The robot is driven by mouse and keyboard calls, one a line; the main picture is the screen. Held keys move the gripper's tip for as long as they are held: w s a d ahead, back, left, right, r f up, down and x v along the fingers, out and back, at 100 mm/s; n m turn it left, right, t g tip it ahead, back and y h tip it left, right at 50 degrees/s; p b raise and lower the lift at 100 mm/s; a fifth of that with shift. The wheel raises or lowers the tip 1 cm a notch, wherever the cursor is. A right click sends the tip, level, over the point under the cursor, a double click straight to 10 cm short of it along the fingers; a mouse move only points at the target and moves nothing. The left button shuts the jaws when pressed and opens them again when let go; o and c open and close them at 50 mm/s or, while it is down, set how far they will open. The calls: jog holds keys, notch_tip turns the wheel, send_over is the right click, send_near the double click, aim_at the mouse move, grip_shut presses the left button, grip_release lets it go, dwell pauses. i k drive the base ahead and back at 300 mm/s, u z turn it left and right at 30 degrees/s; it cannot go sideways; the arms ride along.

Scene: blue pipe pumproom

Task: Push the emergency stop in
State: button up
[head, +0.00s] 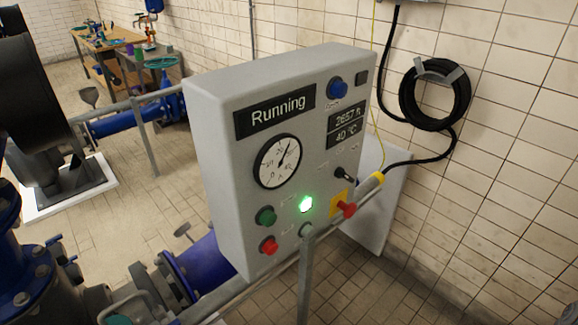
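The emergency stop (347,209) is a red knob on a yellow plate, low on the right part of the grey control panel's front face. It stands out from the plate. The panel (225,110) reads "Running" and has a lit green lamp (306,204). A green button (265,215) and a separate red button (268,245) sit at its lower left. A black switch (344,173) is just above the emergency stop. My gripper is not in view.
A grey rail (270,277) and post (305,275) run close in front of the panel's lower edge. A yellow fitting (376,179) is near the emergency stop. A coiled black cable (408,94) hangs on the tiled wall. Blue pipes (200,267) lie at lower left.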

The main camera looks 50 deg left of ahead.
aim_at(349, 210)
jog(key=u, duration=1.95)
